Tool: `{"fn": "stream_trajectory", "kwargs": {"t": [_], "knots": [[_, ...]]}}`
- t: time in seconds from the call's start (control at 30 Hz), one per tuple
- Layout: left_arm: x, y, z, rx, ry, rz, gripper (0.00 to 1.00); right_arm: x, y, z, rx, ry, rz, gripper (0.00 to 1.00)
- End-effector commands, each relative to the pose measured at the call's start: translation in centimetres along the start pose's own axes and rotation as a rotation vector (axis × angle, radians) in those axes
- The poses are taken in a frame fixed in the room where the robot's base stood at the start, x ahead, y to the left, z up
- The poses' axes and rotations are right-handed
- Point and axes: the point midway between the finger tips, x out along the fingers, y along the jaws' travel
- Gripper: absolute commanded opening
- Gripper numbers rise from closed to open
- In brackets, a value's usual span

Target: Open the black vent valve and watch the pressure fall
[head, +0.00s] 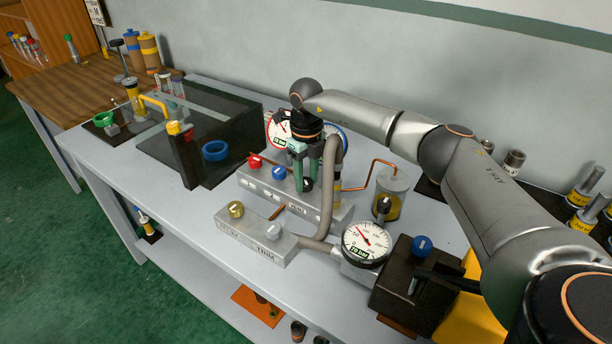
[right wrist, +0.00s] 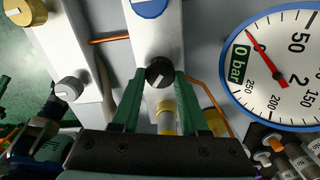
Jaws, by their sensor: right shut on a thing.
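The black vent valve knob (right wrist: 160,73) sits on a pale metal block (head: 262,189), in line with a red knob (head: 254,162) and a blue knob (head: 279,173). My right gripper (head: 302,178) points down over it, its green fingers on either side of the knob and shut on it. The knob has a light pointer mark, tilted in the right wrist view. A blue-rimmed gauge (right wrist: 285,82) there shows a green "0 bar" label, its needle toward the upper left. It is mostly hidden in the head view. A red-rimmed gauge (head: 279,129) stands beside it. My left gripper is not in view.
A front block (head: 245,236) carries a yellow knob (head: 236,210) and a grey knob (head: 274,231). A hose (head: 327,195) joins it near my gripper. A dark-rimmed gauge (head: 366,244) reads "70 bar". A clear-walled box (head: 220,125) stands left; the table's front left is bare.

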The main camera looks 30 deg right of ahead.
Motion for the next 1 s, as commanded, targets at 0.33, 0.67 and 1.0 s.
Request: {"fn": "stream_trajectory", "kwargs": {"t": [0.33,0.67,1.0], "knots": [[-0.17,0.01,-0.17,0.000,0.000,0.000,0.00,-0.17,-0.14,0.12,-0.286,-0.005,0.000,0.00],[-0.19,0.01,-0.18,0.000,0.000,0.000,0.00,-0.17,-0.18,0.16,-0.443,-0.006,-0.001,0.00],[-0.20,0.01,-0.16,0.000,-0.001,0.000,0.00,-0.17,-0.18,0.18,-0.483,-0.006,-0.001,0.00]]}}
